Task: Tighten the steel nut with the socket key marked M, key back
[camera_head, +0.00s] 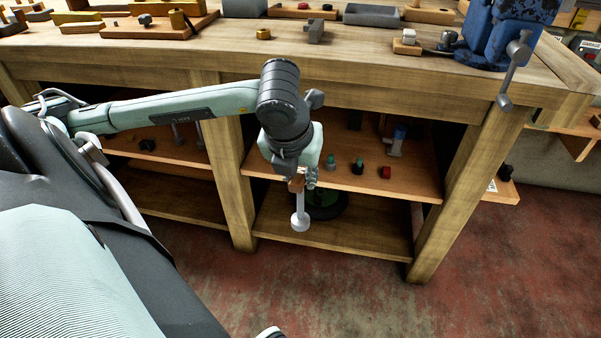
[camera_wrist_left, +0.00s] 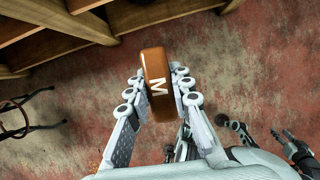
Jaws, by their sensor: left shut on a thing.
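My left gripper (camera_head: 304,178) is shut on the socket key (camera_head: 300,220), in front of the bench's lower shelves. The key's brown handle (camera_head: 295,186) is between the fingers, and its grey metal end hangs down below. In the left wrist view the handle (camera_wrist_left: 155,72) bears a white letter M and sits between the two fingers of the left gripper (camera_wrist_left: 157,88). A small grey piece (camera_head: 145,20) stands on a wooden board at the bench's far left; I cannot tell whether it is the steel nut.
The wooden bench top (camera_head: 215,55) carries a brass ring (camera_head: 263,34), a grey tray (camera_head: 372,15) and a blue vise (camera_head: 505,35) with a hanging handle. The shelf (camera_head: 270,190) below holds several small parts. The red-grey floor (camera_head: 345,290) in front is clear.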

